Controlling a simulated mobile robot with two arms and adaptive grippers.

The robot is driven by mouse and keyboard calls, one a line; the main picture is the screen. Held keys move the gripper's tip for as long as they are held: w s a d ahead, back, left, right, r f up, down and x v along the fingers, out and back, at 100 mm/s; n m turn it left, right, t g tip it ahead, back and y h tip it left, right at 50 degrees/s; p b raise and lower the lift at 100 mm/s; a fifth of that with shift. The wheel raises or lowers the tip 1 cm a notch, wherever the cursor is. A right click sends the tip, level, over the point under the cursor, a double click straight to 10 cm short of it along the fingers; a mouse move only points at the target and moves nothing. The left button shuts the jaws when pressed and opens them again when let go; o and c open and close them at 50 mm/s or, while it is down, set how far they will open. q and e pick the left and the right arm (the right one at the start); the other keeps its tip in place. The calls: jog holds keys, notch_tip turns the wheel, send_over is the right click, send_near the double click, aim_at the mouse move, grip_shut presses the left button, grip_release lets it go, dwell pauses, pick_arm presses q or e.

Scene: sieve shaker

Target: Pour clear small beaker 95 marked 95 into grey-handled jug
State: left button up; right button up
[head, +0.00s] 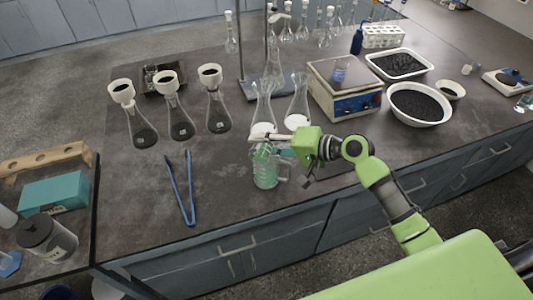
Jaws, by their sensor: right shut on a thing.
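The clear jug (266,178) stands upright on the dark bench near its front edge, with its handle (286,176) on the right side and greenish contents showing. My right gripper (268,146) comes in from the right and is shut on a small clear beaker (261,154) just over the jug's mouth. The beaker looks tilted, with a greenish tint. Its marking is too small to read, and the gripper hides part of it. I cannot tell whether liquid is flowing. My left gripper is not in view.
Two conical flasks (297,108) stand close behind the jug. Blue tongs (180,190) lie to the left. Flasks with funnels (176,115) stand at back left.

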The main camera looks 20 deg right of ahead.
jog(key=shift+r, duration=0.1)
dwell(0.5)
jog(key=shift+w+d+f+m+g+y+p, duration=0.15)
jog(key=shift+f+m+g+y+p, duration=0.2)
jog(key=shift+f+m, duration=0.3)
dwell(1.4)
